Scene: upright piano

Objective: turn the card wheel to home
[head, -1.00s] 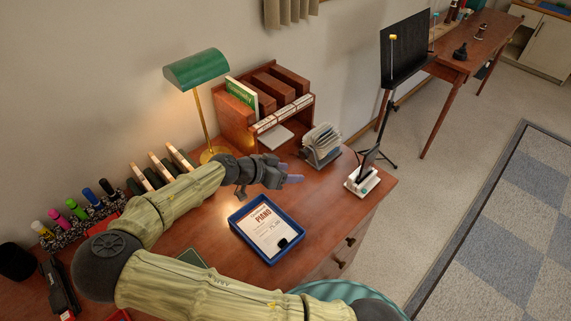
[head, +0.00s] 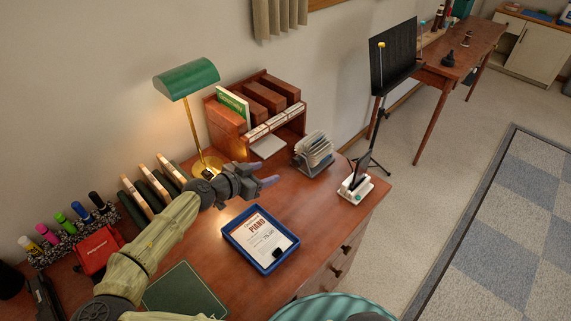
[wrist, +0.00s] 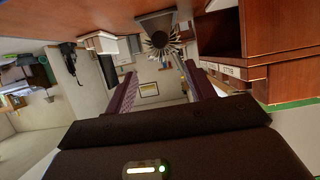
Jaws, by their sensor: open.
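The card wheel (head: 314,150) is a rotary file with a fan of pale cards on a grey stand. It stands on the desk, right of the wooden organizer. In the wrist view the card wheel (wrist: 160,42) shows ahead between my fingers, with the desk along the top of the picture. My gripper (head: 268,175) is open and empty, left of the card wheel and pointing toward it, with a gap between. In the wrist view its two purple-padded fingers are wide apart. Any home mark on the wheel is too small to tell.
A blue tray (head: 231,234) with a piano sign lies in front of my gripper. A green lamp (head: 187,78) and the wooden organizer (head: 227,122) stand behind it. A white stand with a dark upright piece (head: 356,188) is right of the card wheel, near the desk's edge.

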